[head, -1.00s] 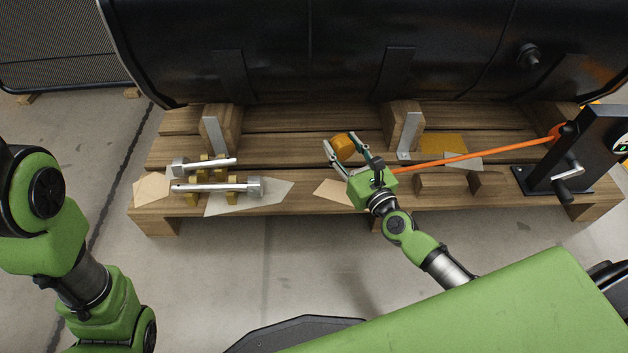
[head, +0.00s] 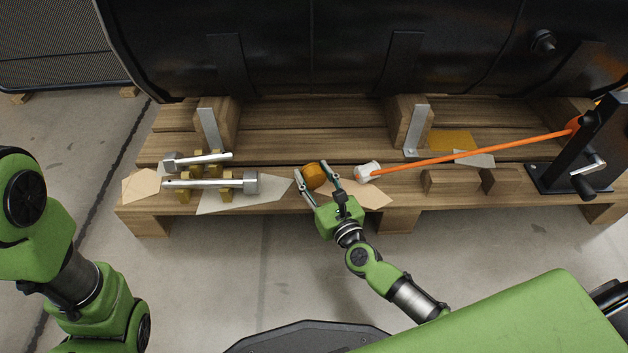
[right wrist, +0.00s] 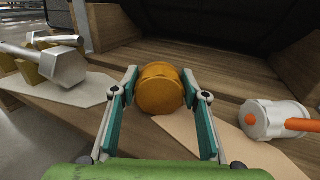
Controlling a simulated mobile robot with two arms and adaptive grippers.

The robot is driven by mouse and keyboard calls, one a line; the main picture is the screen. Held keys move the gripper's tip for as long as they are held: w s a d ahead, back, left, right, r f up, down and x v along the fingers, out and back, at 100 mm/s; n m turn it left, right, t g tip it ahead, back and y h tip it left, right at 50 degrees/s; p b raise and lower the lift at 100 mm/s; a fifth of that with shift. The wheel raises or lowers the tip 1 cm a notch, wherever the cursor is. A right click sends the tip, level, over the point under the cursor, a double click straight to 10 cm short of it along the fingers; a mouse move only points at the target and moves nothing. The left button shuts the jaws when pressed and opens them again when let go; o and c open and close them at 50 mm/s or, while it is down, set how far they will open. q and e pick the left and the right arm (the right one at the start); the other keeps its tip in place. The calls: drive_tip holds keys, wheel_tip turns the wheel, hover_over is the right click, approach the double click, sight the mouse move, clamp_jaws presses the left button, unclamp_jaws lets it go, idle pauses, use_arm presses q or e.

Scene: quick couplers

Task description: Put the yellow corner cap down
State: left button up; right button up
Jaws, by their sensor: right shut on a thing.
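The yellow corner cap (head: 315,176) is a round orange-yellow block at the middle of the wooden pallet. My right gripper (head: 311,170) is shut on it, with one finger on each side. In the right wrist view the cap (right wrist: 160,92) sits between the two fingertips, low over the planks by a tan sheet's edge. I cannot tell whether its underside touches the wood. My left arm shows at the left of the head view, but its gripper is out of the picture.
Metal couplers (head: 215,183) rest on yellow blocks at left. Wooden blocks (head: 460,182) and a black crank stand (head: 570,165) are at right. The black tank (head: 310,50) is behind.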

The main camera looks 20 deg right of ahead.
drive_tip(key=shift+r, duration=0.15)
drive_tip(key=shift+f, duration=0.25)
drive_tip(key=o, duration=1.2)
drive_tip(key=shift+r, duration=0.1)
drive_tip(key=shift+r, duration=0.2)
drive_tip(key=s+p, duration=0.1)
drive_tip(key=s, duration=0.3)
drive_tip(key=s+d, duration=0.1)
drive_tip(key=s, duration=0.3)
drive_tip(key=s+p, duration=0.1)
drive_tip(key=s, duration=0.3)
drive_tip(key=shift+d+p, duration=0.2)
drive_tip(key=shift+p, duration=0.15)
